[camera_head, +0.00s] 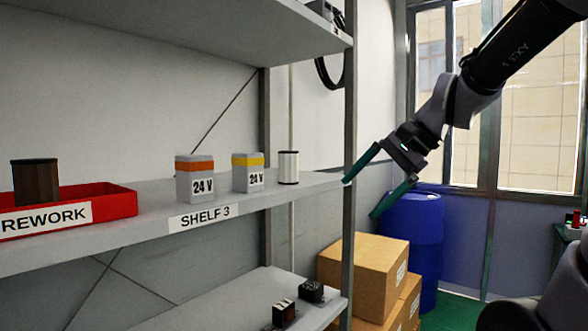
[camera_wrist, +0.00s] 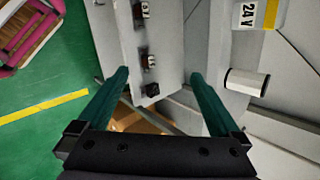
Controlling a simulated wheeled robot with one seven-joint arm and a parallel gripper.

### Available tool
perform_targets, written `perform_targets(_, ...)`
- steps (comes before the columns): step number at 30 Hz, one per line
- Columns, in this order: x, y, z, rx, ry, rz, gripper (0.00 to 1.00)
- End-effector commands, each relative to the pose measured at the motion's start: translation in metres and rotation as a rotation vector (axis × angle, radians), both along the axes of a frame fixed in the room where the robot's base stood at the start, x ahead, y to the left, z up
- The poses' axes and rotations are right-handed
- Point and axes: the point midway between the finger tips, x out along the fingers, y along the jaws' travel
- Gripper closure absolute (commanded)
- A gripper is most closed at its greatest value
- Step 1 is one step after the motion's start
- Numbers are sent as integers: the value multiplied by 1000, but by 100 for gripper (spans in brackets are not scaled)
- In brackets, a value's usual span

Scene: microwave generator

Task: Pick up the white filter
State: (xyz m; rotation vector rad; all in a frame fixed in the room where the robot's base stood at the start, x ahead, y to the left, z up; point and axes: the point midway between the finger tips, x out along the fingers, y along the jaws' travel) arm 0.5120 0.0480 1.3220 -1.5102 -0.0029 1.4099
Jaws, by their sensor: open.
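The white filter (camera_head: 288,167) is a small white cylinder with dark end rims. It stands upright on shelf 3 (camera_head: 323,182) near the shelf's right end, beside a block with a yellow band. It also shows in the wrist view (camera_wrist: 246,82), at the right, outside the space between the fingers. My gripper (camera_head: 362,190) has its green fingers spread and empty. In the wrist view the fingers (camera_wrist: 157,85) reach up from the bottom.
The 24 V block with a yellow band (camera_head: 247,173) and one with an orange band (camera_head: 195,180) stand left of the filter. A red REWORK tray (camera_head: 110,203) holds a brown cylinder (camera_head: 36,182). A grey post (camera_head: 349,140) rises at the shelf end. Cardboard boxes (camera_head: 362,265) and a blue barrel (camera_head: 425,225) stand beyond.

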Motion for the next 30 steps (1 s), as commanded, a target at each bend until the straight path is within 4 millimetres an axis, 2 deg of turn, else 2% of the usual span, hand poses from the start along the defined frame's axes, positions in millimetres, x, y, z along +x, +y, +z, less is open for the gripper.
perform_targets(5, 25, 32, 6, 218, 158, -77, 0)
perform_targets(8, 48, 54, 13, 387, 276, -143, 0)
perform_targets(12, 100, 81, 26, 695, 485, -273, 0)
perform_targets(15, 139, 90, 34, 895, 606, -361, 0)
perform_targets(18, 169, 91, 36, 1038, 684, -426, 0)
perform_targets(23, 194, 91, 38, 1149, 739, -477, 0)
perform_targets(30, 210, 123, 39, 1160, 742, -478, 0)
